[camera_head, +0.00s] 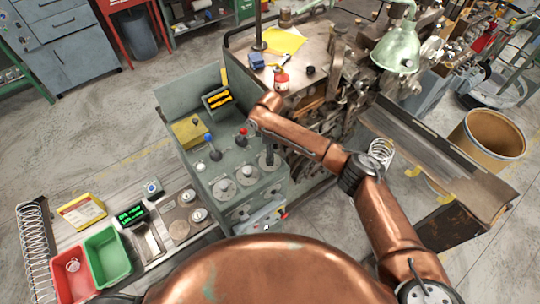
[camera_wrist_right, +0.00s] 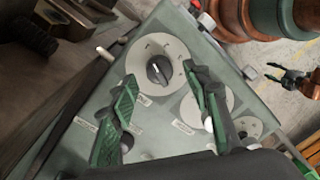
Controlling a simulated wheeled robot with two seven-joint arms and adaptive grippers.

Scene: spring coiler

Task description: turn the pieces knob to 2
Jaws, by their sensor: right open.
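A black knob on a round pale dial (camera_wrist_right: 160,70) sits between and ahead of the fingertips of my right gripper (camera_wrist_right: 160,88) in the right wrist view. The fingers are apart, one on each side of the dial, and hold nothing. The knob has a short white mark; the dial figures and labels are too small to read surely. In the head view my right gripper (camera_head: 268,153) is over the right end of the panel's dial row and hides much of that dial. My left gripper (camera_wrist_right: 288,78) shows small at the right of the wrist view, fingers apart and empty.
Other dials (camera_head: 224,189) and (camera_wrist_right: 207,105) line the green control panel, with blue and red-topped levers (camera_head: 211,143) behind. The coiler machine stands to the right. Red (camera_head: 72,270) and green (camera_head: 107,256) bins stand at left. Open floor lies left of the panel.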

